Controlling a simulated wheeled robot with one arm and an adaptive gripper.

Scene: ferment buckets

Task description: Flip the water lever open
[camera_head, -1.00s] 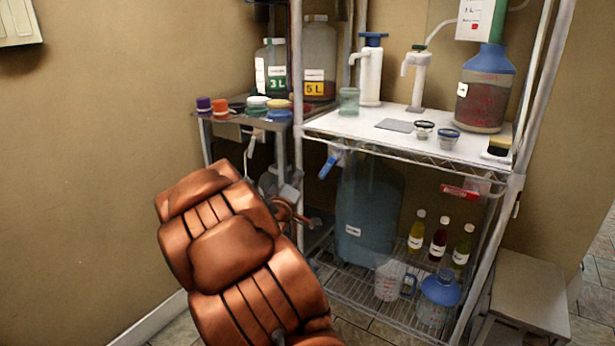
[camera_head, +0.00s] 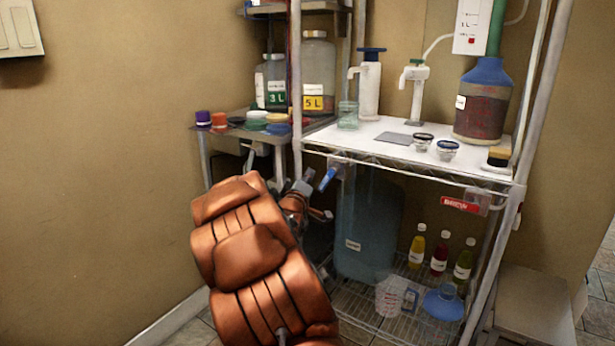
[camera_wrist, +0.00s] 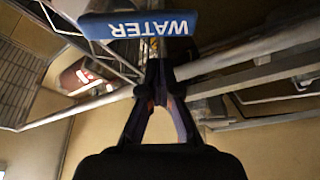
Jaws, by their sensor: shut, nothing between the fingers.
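The blue water lever (camera_head: 327,179) hangs at an angle below the front left corner of the white shelf. In the wrist view, its blue face with the word WATER upside down (camera_wrist: 138,25) is close, just beyond my fingertips. My gripper (camera_head: 308,183) is just left of the lever in the head view, partly hidden by my copper arm. In the wrist view, my gripper's fingers (camera_wrist: 160,68) come together at the tips with nothing between them. I cannot tell whether the tips touch the lever.
A red-labelled lever (camera_head: 460,204) is under the shelf's right side. The white shelf (camera_head: 365,139) holds pump bottles and small jars. A large blue container (camera_head: 365,235) stands below, beside several bottles. A metal post (camera_head: 296,90) rises close to my gripper.

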